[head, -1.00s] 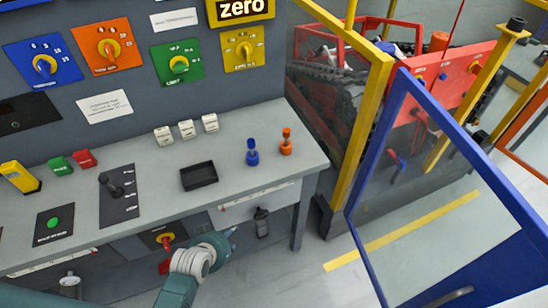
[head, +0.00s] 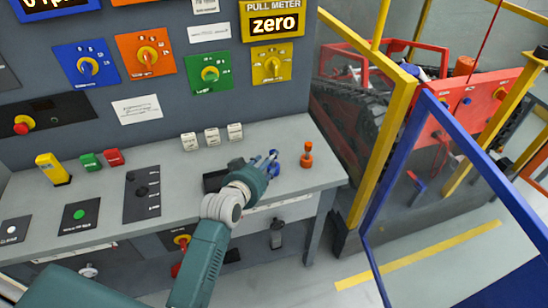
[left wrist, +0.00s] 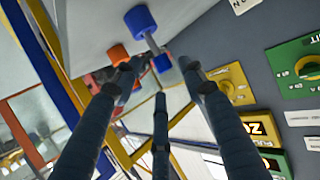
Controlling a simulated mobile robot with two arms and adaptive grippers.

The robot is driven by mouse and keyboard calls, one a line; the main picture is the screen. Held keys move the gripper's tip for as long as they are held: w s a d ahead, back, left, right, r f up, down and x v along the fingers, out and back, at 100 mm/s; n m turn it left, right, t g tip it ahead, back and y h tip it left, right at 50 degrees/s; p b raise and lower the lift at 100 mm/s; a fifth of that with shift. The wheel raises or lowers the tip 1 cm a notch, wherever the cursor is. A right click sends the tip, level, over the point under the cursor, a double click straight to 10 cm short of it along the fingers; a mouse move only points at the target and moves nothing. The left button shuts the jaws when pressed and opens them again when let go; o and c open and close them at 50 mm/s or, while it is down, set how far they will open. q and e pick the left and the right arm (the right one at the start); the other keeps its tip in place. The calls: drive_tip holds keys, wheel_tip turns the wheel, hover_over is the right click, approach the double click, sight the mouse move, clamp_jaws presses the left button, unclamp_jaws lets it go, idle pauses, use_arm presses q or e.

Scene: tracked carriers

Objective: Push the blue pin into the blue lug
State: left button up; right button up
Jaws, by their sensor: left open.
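The blue pin (head: 275,157) stands on the grey workbench (head: 310,192), partly hidden by my left gripper (head: 268,163). The left gripper is open at the bench top, its fingers close to the pin. In the left wrist view, the blue pin (left wrist: 140,19) lies beyond the fingertips, with a thin shank between two blue ends. I cannot tell whether the fingers touch it. A small blue part (head: 466,100) shows on the red panel of the tracked carrier (head: 450,118), behind the fence. I cannot tell whether it is the blue lug. My right gripper is not in view.
An orange pin (head: 307,156) stands just right of the blue one. A black tray (head: 210,182) sits left of the gripper, partly covered. A yellow post (head: 378,150) and a blue-framed clear gate (head: 455,130) stand right of the bench.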

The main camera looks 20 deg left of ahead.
sight(273, 162)
use_arm(q)
drive_tip(key=p+x, duration=0.1)
drive_tip(key=x, duration=0.3)
drive_tip(key=shift+w+a+r+p, duration=0.1)
drive_tip(key=shift+w+p, duration=0.2)
drive_tip(key=shift+w, duration=0.05)
drive_tip(key=shift+w+f, duration=0.25)
drive_tip(key=shift+w, duration=0.1)
drive_tip(key=shift+s, duration=0.1)
drive_tip(key=shift+c, duration=0.3)
drive_tip(key=c, duration=0.4)
clamp_jaws()
